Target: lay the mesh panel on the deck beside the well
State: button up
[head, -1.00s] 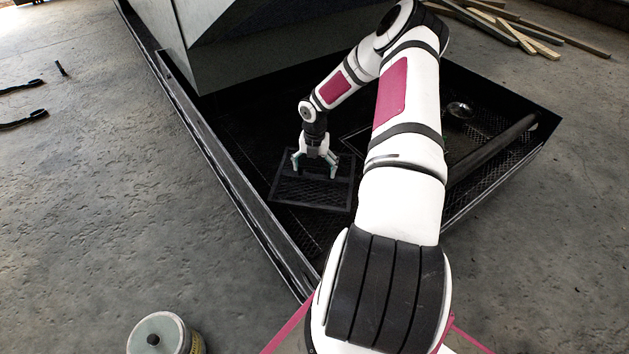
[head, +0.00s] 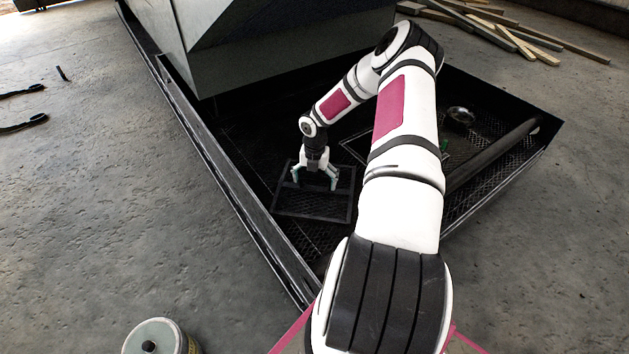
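The mesh panel (head: 312,207) is a dark rectangular frame with mesh and a crossbar. It lies flat, or nearly so, over the black deck (head: 262,160); I cannot tell whether it touches. The well's thin-edged opening (head: 350,149) shows just right of the panel, mostly hidden behind my arm. My gripper (head: 315,184) points down over the far part of the panel. The fingertips are close to the panel; contact is too small to tell.
A large grey enclosure (head: 270,60) stands behind the panel. A raised rail (head: 225,180) bounds the deck on the left. A dark pipe (head: 495,155) lies on the right. Wooden planks (head: 500,30), straps (head: 25,123) and a round canister (head: 152,343) are on the concrete floor.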

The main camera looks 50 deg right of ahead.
jog(key=shift+r, duration=0.1)
notch_tip(320, 180, up, 12)
jog(key=p, duration=0.5)
jog(key=shift+r, duration=0.15)
dwell(0.5)
